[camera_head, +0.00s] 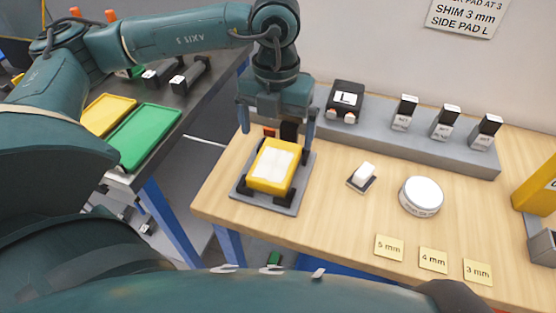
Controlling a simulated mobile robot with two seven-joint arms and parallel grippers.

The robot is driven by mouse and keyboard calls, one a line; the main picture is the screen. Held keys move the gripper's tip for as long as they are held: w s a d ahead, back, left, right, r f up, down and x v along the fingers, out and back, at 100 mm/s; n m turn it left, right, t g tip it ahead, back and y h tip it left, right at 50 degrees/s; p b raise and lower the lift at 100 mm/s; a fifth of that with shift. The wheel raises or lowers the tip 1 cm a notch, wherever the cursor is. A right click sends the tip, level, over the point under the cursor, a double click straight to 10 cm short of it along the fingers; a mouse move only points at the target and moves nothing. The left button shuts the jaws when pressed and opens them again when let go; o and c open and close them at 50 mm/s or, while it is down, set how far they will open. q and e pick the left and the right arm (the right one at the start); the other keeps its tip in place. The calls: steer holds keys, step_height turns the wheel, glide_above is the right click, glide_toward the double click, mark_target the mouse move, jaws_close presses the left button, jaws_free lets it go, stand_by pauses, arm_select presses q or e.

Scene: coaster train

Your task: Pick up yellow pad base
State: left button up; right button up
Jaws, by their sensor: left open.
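The yellow pad base (272,167) sits on a dark grey fixture plate (257,196) at the left end of the wooden table. It has a pale top face and black blocks around it. My left gripper (276,132) is open above the far end of the pad base, with its fingers pointing down. One finger is left of the pad base and the other right of it. The picture does not show clearly whether the fingers touch it. My right gripper is not in view.
A grey shelf (385,127) behind holds a black block marked L (345,100) and several black-topped blocks. A small white-topped piece (363,176), a round white tin (421,196) and yellow labels (433,260) lie to the right. A side bench holds green (146,137) and yellow trays (104,114).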

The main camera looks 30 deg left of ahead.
mark_target(275, 160)
arm_select(q)
step_height(275, 160, down, 4)
steer(key=shift+r, duration=0.2)
steer(key=shift+s+f+p, duration=0.2)
steer(key=shift+f+p, duration=0.4)
steer(key=shift+f, duration=2.1)
steer(key=c, duration=1.3)
